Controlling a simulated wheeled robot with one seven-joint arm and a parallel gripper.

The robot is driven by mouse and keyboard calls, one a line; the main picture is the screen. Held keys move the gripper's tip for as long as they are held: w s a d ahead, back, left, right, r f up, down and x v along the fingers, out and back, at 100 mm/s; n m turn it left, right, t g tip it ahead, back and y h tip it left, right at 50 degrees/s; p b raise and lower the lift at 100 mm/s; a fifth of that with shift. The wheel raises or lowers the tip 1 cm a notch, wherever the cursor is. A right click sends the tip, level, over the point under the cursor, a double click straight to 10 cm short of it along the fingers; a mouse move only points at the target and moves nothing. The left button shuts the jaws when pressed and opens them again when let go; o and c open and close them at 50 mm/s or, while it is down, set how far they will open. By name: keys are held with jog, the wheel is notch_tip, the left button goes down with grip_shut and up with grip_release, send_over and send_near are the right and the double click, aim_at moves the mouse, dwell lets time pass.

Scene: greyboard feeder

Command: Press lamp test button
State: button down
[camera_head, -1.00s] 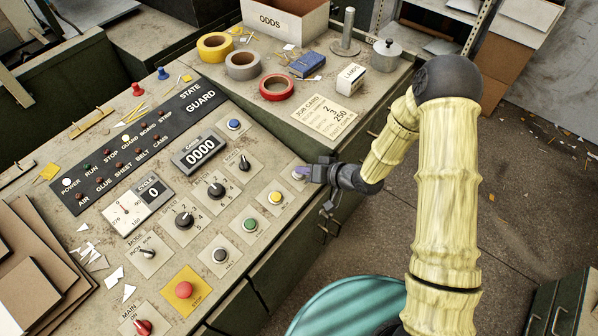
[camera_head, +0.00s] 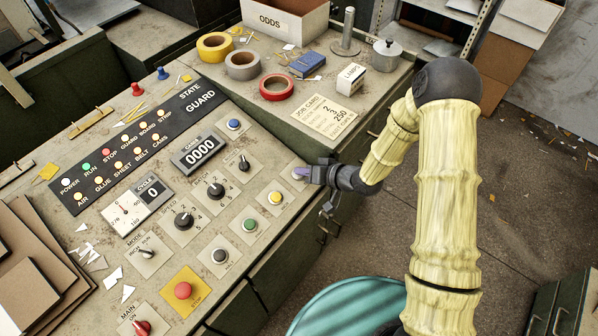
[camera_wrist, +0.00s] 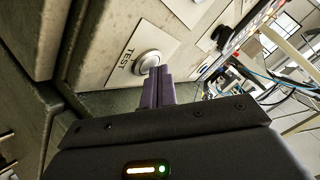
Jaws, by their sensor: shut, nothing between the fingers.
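The lamp test button is a pale round button on a plate marked TEST; it shows in the wrist view (camera_wrist: 147,60). My gripper (camera_head: 302,173) is shut and empty, at the right edge of the sloping control panel. In the wrist view its fingertips (camera_wrist: 158,72) are at the button and appear to touch it. In the head view my gripper hides most of the button. The indicator lamps on the black strip (camera_head: 150,138) are lit: white, green, red and several amber ones.
Yellow (camera_head: 276,198), green (camera_head: 250,225) and black (camera_head: 220,256) buttons lie left of my gripper. A red stop button (camera_head: 183,290) sits on a yellow plate at the front. Tape rolls, a LAMPS box (camera_head: 351,79) and a job card (camera_head: 327,117) lie on the bench behind.

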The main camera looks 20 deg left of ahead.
jog(key=shift+s+d+r+p, duration=0.1)
jog(key=shift+d+r+p, duration=0.1)
jog(key=shift+r+p, duration=0.6)
jog(key=shift+r, duration=0.15)
jog(key=r+p, duration=0.2)
jog(key=d+r+p, duration=0.1)
jog(key=r+p, duration=0.1)
jog(key=shift+s+d+r, duration=0.1)
jog(key=shift+s+r, duration=0.1)
jog(key=shift+r, duration=0.1)
dwell(0.8)
